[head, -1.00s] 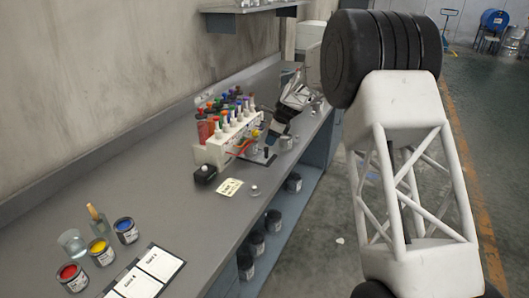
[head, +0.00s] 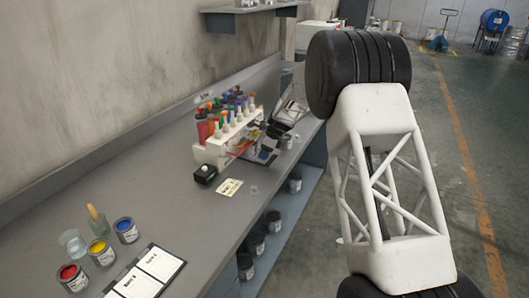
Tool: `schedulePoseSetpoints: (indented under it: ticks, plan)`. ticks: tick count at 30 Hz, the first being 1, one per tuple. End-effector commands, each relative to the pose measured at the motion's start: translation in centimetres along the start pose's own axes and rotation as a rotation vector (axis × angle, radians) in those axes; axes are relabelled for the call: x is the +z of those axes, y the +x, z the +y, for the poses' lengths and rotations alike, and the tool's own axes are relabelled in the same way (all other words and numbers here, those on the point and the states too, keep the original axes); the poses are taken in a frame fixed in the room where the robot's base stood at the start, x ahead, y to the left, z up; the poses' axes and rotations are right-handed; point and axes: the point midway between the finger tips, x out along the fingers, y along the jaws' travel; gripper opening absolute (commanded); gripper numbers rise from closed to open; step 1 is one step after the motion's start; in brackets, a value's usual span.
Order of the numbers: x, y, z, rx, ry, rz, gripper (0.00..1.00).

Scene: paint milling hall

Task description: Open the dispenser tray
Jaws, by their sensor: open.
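The dispenser (head: 210,154) is a white box on the bench with several colour-capped bottles standing in it. A red tube or lever shows at its front right. A dark, flat piece (head: 266,154) lies low at its right side and may be the tray; I cannot tell how far out it is. My gripper (head: 262,142) is small and partly dark in the head view, close by the dispenser's right end and above the dark piece. It is open. Whether it touches the dispenser or tray cannot be told.
A grey bench (head: 190,235) runs along the wall. A black box (head: 205,174), a pale card (head: 229,188) and a small clear item (head: 253,190) lie before the dispenser. A wall shelf hangs above.

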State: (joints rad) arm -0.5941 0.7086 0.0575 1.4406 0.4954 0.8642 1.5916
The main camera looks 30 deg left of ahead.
Motion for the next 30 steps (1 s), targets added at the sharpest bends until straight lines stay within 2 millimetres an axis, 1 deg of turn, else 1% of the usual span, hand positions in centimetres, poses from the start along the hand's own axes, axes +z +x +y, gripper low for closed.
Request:
schedulePoseSetpoints:
  ticks: [8,9,17,18,26,30]
  plan:
    - [0.01,0.13,0.0,0.0,0.0,0.0,0.48]
    - [0.01,0.13,0.0,0.0,0.0,0.0,0.47]
    - [0.02,0.12,0.0,0.0,0.0,0.0,0.07]
    - [0.02,0.12,0.0,0.0,0.0,0.0,0.01]
    - [-0.11,0.04,0.02,-0.001,0.0,0.0,0.0]
    - [-0.94,-0.37,0.21,-0.001,0.001,0.0,0.0]
